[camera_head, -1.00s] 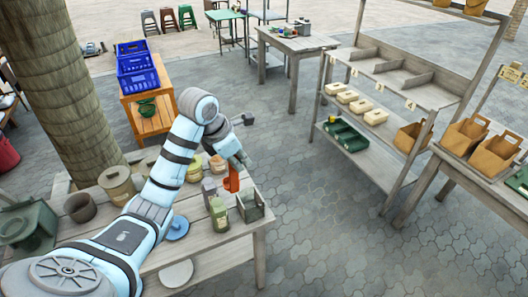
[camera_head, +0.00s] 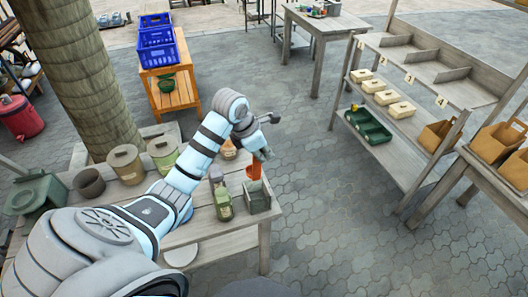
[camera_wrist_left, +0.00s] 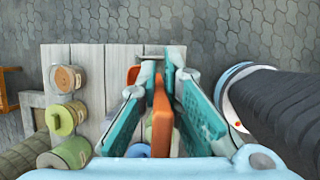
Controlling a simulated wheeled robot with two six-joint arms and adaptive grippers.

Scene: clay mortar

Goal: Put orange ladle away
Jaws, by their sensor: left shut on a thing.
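My left gripper (camera_head: 262,156) is shut on the orange ladle (camera_head: 257,170). In the head view it holds the ladle upright over the far right part of the wooden table (camera_head: 230,238), just above or behind a small grey-green open holder (camera_head: 257,199). I cannot tell whether the ladle's lower end is inside the holder. In the left wrist view the orange ladle (camera_wrist_left: 162,120) is seen edge-on between the teal fingers (camera_wrist_left: 160,75). Another orange piece (camera_wrist_left: 133,75) shows beside the left finger. My right gripper is not in view.
A green-labelled jar (camera_head: 223,204) stands close left of the holder. Lidded canisters (camera_head: 126,165) and a dark bowl (camera_head: 89,182) stand farther left. A tree trunk (camera_head: 80,75) rises behind the table. The paving (camera_head: 320,215) right of the table is clear.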

